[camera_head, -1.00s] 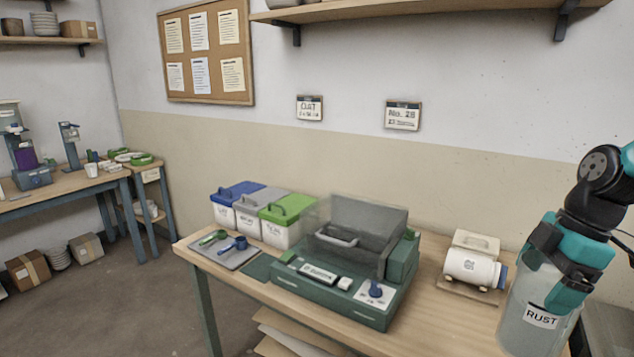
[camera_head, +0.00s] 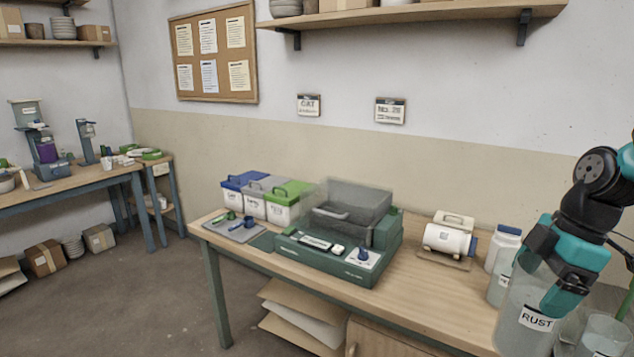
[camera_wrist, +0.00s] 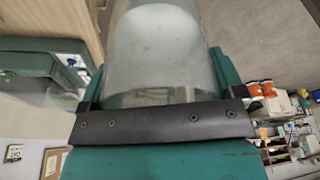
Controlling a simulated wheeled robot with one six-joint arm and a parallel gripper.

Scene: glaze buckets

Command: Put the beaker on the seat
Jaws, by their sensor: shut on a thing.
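A translucent beaker (camera_head: 522,318) with a "RUST" label is at the lower right of the head view, upright. My gripper (camera_head: 556,280) is shut on it near its upper part. In the wrist view the beaker (camera_wrist: 158,50) fills the space between the green fingers, above a dark bar. I cannot single out the seat with certainty. A green machine (camera_head: 338,265) with a clear hood and a blue knob stands on the near table. On the far left table stand a blue-grey stand with a purple container (camera_head: 46,152) and a slimmer stand (camera_head: 88,140).
Blue, grey and green-lidded bins (camera_head: 266,208) and a tray with scoops (camera_head: 236,228) sit on the near table's left. A white jar on rollers (camera_head: 448,240) and a white bottle (camera_head: 502,248) stand right. Boxes (camera_head: 45,258) lie beneath the far table. Floor between the tables is clear.

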